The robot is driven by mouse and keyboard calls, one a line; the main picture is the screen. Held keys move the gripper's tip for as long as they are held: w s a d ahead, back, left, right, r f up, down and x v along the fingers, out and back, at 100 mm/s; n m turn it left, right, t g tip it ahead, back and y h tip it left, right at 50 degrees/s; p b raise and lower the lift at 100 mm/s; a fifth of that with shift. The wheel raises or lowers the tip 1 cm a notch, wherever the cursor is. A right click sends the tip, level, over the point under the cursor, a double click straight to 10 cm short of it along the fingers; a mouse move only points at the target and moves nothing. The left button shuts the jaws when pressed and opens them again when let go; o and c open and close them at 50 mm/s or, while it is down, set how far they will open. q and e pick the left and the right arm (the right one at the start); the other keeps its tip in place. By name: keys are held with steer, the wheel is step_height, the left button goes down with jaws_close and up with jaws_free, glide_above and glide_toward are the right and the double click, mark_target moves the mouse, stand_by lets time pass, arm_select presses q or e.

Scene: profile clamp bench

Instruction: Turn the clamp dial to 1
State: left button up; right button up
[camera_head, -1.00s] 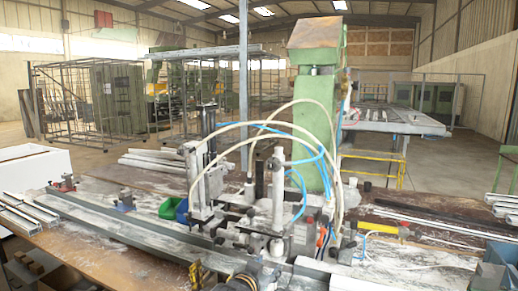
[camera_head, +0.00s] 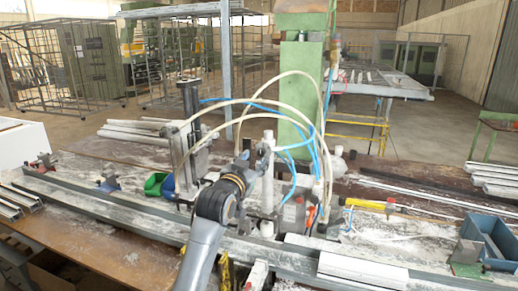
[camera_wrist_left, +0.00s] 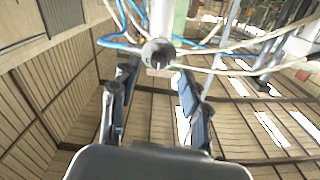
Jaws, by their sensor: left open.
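In the left wrist view a round dark-grey knob (camera_wrist_left: 157,53) tops a pale post. It may be the clamp dial; no marking on it can be read. My left gripper (camera_wrist_left: 157,72) is open, its two dark fingers apart on either side below the knob, with nothing between them. In the head view my left gripper (camera_head: 244,158) is at the clamp assembly, beside the pale upright post (camera_head: 268,170). My own wrist hides part of the clamp there. My right gripper is in neither view.
Cream and blue hoses (camera_head: 313,150) arch over the clamp close to my gripper. Long metal rails (camera_head: 110,212) cross the bench. A green machine column (camera_head: 300,85) rises behind.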

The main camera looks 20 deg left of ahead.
mark_target(261, 154)
arm_select(q)
steer(key=w, duration=0.1)
steer(key=w+p, duration=0.1)
steer(key=w, duration=0.1)
steer(key=shift+w+d+r, duration=0.15)
steer(key=shift+d+r, duration=0.05)
steer(key=shift+w+f, duration=0.15)
steer(key=shift+w, duration=0.3)
jaws_close()
